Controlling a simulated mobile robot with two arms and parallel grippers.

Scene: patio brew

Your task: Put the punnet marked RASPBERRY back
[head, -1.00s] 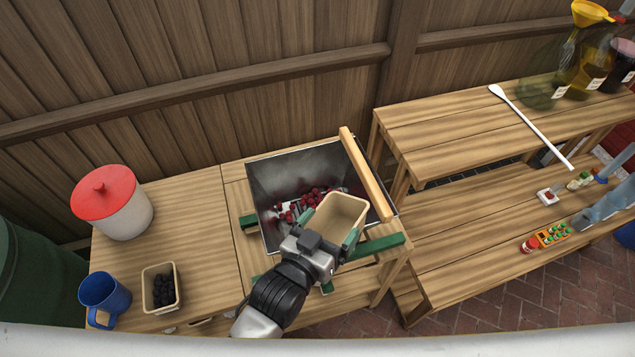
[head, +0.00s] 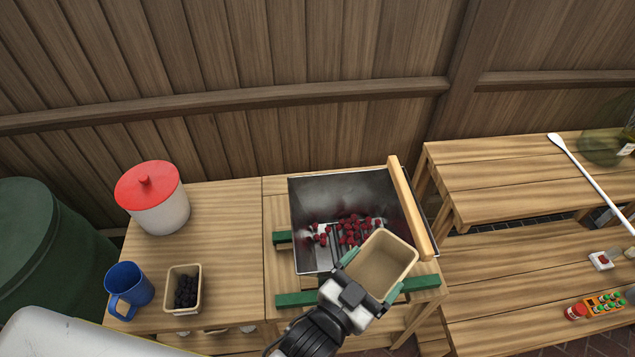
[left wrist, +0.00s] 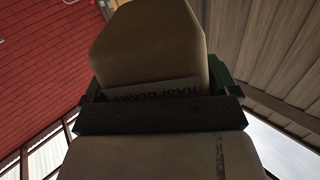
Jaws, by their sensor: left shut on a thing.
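My left gripper (head: 368,285) is shut on an empty tan punnet (head: 385,262), held in the air over the front right edge of the metal hopper (head: 312,195). In the left wrist view the punnet (left wrist: 150,45) fills the space between the fingers (left wrist: 160,90), and its label reads RASPBERRY, partly covered by the gripper. Raspberries (head: 350,230) lie in the bottom of the hopper. My right gripper does not show.
A second punnet (head: 170,290) with dark berries stands on the left table (head: 225,235), beside a blue mug (head: 128,288) and a white pot with a red lid (head: 152,198). Table between pot and hopper is clear. A shelved bench (head: 500,185) stands to the right.

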